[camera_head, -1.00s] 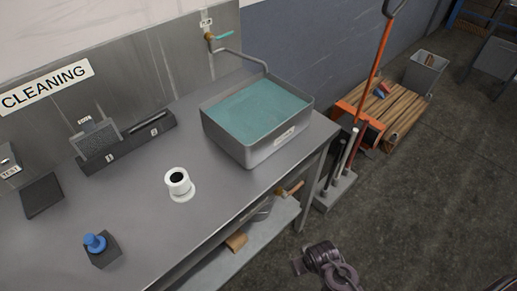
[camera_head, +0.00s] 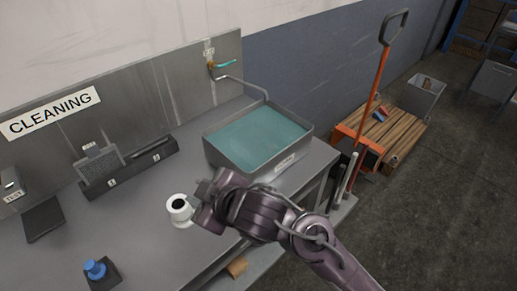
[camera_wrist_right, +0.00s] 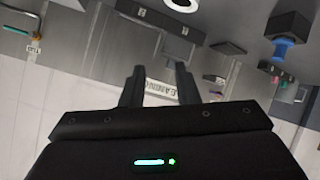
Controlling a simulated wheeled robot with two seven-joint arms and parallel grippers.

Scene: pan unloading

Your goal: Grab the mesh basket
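A grey mesh-faced piece that looks like the mesh basket (camera_head: 100,171) stands in the left part of a dark rack, at the slot marked 1. My left gripper is out of view.
The dark rack (camera_head: 143,166) stands against the back panel. A white cup (camera_head: 180,206) is beside my right gripper. A basin of teal liquid (camera_head: 297,163) stands at the right, partly behind my arm. A blue-knobbed block (camera_head: 96,270) sits front left. Bare bench lies between cup and rack.

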